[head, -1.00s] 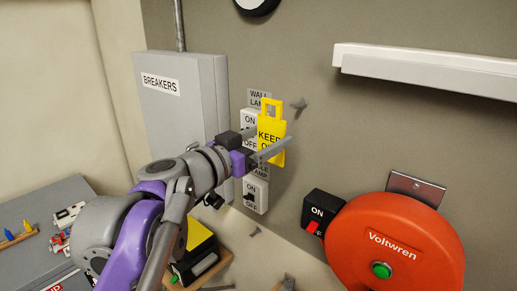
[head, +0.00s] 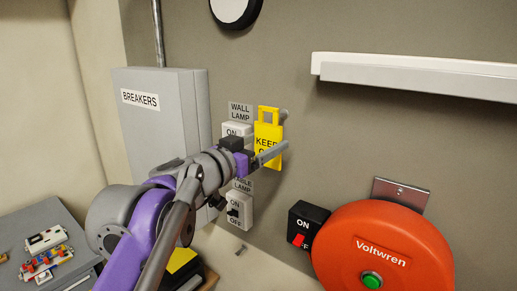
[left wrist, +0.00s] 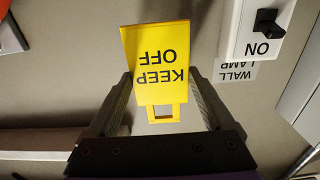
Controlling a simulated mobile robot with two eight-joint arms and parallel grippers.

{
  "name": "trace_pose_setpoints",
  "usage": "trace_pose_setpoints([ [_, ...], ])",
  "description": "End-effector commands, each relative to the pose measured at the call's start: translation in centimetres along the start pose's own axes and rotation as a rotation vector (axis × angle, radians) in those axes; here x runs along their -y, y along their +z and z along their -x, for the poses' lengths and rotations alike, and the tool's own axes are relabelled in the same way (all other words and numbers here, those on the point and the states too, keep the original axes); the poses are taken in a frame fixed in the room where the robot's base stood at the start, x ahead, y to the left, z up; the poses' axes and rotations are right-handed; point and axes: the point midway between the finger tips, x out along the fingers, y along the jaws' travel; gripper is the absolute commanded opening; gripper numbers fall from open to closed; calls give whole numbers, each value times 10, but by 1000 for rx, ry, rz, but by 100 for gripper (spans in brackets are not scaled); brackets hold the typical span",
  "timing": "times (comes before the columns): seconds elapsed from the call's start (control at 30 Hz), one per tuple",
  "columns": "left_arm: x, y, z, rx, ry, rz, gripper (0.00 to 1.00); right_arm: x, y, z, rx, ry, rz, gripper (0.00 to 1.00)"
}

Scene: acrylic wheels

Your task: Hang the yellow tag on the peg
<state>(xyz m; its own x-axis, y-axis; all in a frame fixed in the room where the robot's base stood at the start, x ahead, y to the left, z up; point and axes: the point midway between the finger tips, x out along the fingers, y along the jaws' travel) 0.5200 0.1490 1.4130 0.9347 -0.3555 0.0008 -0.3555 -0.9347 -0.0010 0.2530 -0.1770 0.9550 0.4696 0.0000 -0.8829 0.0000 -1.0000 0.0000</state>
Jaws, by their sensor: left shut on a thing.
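The yellow tag (head: 266,146), with KEEP OFF on it and a loop at its top, hangs upright in front of the wall in the head view. My left gripper (head: 270,151) is shut on the tag. In the left wrist view the tag (left wrist: 158,55) appears upside down between the fingers. The grey peg (head: 285,115) sticks out of the wall just right of the loop's edge, partly behind the tag's top. The loop's opening looks beside the peg, and I cannot tell the depth gap. My right gripper is not in view.
A wall-lamp switch (head: 233,131) is left of the tag, and a second switch (head: 238,207) is below it. The breaker box (head: 155,130) stands left. A red Voltwren reel (head: 380,255) and black switch (head: 308,224) are lower right. A white ledge (head: 420,78) is upper right.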

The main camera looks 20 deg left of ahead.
Motion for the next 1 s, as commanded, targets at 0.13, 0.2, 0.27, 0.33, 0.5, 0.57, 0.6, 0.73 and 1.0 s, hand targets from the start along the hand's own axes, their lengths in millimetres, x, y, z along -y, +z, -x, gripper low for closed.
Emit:
trace_pose_setpoints([
  [0.13, -1, 2, -10, 2, 1, 1, 34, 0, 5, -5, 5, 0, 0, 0],
  [0.2, -1, 3, -14, 1, 1, 1, 34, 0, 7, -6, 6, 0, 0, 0],
  [0.27, 0, 3, -17, 1, 1, 1, 34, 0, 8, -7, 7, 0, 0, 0],
  [0.33, 0, 3, -22, 1, 1, 1, 34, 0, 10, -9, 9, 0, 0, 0],
  [0.5, 0, 3, -31, 0, 1, 0, 34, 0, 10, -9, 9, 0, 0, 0],
  [0.57, 0, 4, -34, -1, 1, 0, 34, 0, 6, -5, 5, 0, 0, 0],
  [0.6, 0, 5, -36, -2, 1, -1, 34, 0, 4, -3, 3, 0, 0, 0],
  [0.73, 0, 8, -40, -2, 1, -1, 34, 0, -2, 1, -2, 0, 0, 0],
  [1.0, 0, 12, -41, 0, 0, 0, 34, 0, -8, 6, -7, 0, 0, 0],
])
